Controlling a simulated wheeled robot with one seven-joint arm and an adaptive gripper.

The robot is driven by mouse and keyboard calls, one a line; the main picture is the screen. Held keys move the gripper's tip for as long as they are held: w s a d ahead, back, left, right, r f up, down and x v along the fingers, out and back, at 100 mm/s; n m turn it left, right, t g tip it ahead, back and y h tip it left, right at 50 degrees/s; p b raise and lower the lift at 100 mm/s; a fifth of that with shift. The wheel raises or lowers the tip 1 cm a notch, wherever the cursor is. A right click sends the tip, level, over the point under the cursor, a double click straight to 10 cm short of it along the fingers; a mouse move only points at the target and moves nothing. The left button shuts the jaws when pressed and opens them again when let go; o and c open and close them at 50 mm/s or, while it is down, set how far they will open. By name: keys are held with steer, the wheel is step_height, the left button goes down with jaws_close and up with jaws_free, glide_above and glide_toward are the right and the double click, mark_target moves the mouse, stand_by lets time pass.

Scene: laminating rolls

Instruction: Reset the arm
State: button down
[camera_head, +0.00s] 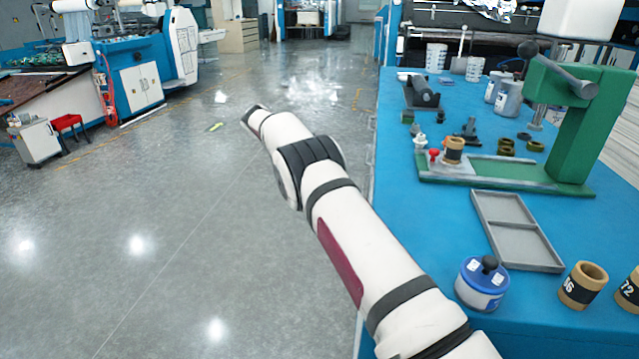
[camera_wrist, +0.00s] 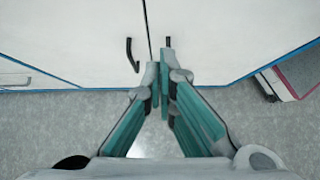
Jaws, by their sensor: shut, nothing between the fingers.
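My white arm (camera_head: 350,240) reaches forward from the lower right in the head view, along the left side of the blue table (camera_head: 400,230). Its far end is over the grey floor, apart from the table. The fingers are not clear in the head view. In the wrist view my gripper (camera_wrist: 160,75) is shut and empty, with its two teal fingers together at the tips. Behind the fingertips is a white cabinet front (camera_wrist: 90,35) with two dark handles.
Open floor (camera_head: 180,230) lies left of my arm. Machines and a red stool (camera_head: 68,122) stand farther left.

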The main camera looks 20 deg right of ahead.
steer(key=s+r+m+t+y, duration=0.1)
steer(key=s+r, duration=0.2)
steer(key=r, duration=0.4)
steer(key=s+r+m+y, duration=0.15)
steer(key=s+r, duration=0.25)
steer(key=r, duration=0.4)
steer(key=s+a+r+m+t+y, duration=0.1)
steer(key=s+r+m, duration=0.1)
steer(key=s+r, duration=0.35)
steer(key=s+r+m+t+y, duration=0.1)
steer(key=s+r, duration=0.2)
steer(key=s, duration=0.5)
steer(key=s+a+m+t+y, duration=0.1)
steer(key=s+a+m+y, duration=0.15)
steer(key=s, duration=1.35)
steer(key=s+a+f+m+t, duration=0.1)
steer(key=s+a+f+m, duration=0.1)
steer(key=s+f, duration=0.45)
steer(key=s+a+f+m, duration=0.1)
steer(key=s+f+m, duration=0.15)
steer(key=s, duration=0.75)
step_height(320, 180, up, 23)
steer(key=t+p, duration=0.4)
steer(key=p, duration=1.7)
steer(key=shift+a+n+y, duration=0.25)
steer(key=shift+n+y, duration=0.05)
steer(key=shift+n, duration=0.15)
steer(key=shift+d, duration=0.1)
